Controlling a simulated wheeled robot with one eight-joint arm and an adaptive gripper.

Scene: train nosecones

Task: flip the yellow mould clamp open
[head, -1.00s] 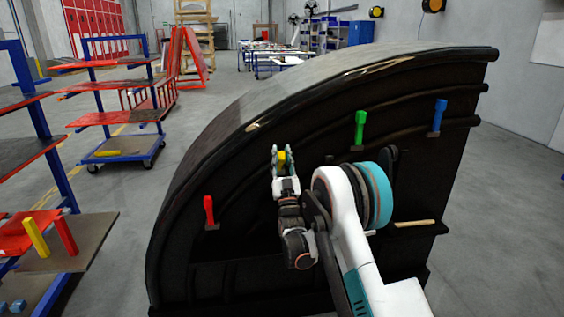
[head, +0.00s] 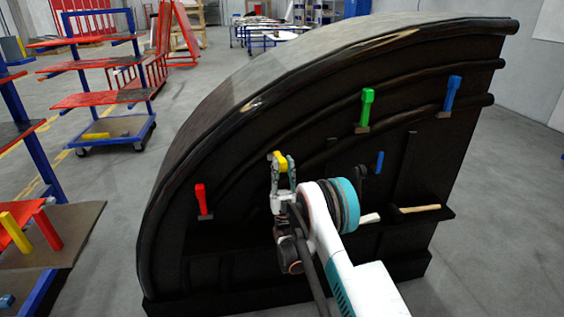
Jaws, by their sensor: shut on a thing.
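The yellow mould clamp (head: 281,162) is on the face of the large black curved mould (head: 240,125), between the red clamp and the green clamp. Only its yellow upper part shows; the rest is hidden by my gripper. My gripper (head: 282,165) is at the clamp, with its fingers around the yellow part and shut on it. My white and teal arm comes in from the lower right and covers part of the mould's face.
A red clamp (head: 202,200) stands to the left, a green clamp (head: 366,108) and a blue clamp (head: 452,92) to the right. A shelf with a wooden-handled tool (head: 418,209) juts out at right. Blue carts with red shelves (head: 103,100) stand at left.

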